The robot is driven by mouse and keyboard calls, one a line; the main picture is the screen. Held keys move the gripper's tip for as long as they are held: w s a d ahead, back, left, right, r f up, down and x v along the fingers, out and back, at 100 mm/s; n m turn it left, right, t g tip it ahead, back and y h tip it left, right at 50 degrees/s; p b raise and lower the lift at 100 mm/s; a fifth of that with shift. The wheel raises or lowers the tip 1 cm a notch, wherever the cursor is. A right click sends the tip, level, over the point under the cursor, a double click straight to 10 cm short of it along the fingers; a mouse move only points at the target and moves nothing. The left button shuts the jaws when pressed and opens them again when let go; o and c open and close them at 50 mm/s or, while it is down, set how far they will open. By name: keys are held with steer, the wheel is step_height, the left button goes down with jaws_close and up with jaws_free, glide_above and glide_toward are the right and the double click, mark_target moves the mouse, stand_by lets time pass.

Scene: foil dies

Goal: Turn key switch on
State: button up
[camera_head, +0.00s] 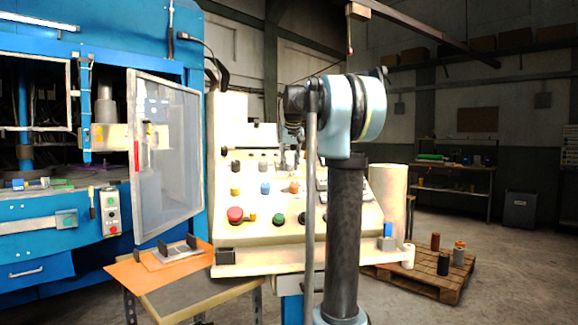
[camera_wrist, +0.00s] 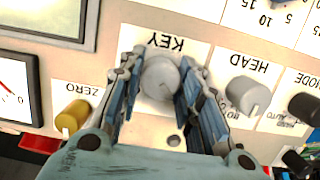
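The key switch (camera_wrist: 160,78) is a round grey knob beneath an upside-down KEY label (camera_wrist: 165,43) in the wrist view. My gripper (camera_wrist: 161,84) reaches over it, with one blue-padded finger close against each side. The fingers look closed on the knob, though the exact contact is partly hidden. In the head view, the sloped cream control panel (camera_head: 262,213) stands in the middle, and my arm covers part of it. I cannot make out the key switch or my fingertips there.
Beside the key switch are a grey HEAD knob (camera_wrist: 248,96), a yellow ZERO knob (camera_wrist: 72,117) and a black MODE knob (camera_wrist: 305,108). The head view shows a red button (camera_head: 235,215), a clear guard door (camera_head: 166,150) and a pallet (camera_head: 455,280) at right.

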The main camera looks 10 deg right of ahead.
steer(key=shift+c, duration=0.3)
steer(key=m+y, duration=0.1)
steer(key=m, duration=0.3)
steer(key=shift+m, duration=0.3)
steer(key=m+y, duration=0.1)
steer(key=m, duration=0.3)
steer(key=shift+t, duration=0.4)
steer(key=m, duration=0.4)
steer(key=shift+d+m+t+y, duration=0.1)
steer(key=shift+m+t+y, duration=0.2)
steer(key=shift+t, duration=0.1)
steer(key=shift+m+t, duration=0.4)
steer(key=shift+m, duration=1.5)
steer(key=o, duration=1)
steer(key=shift+o, duration=0.2)
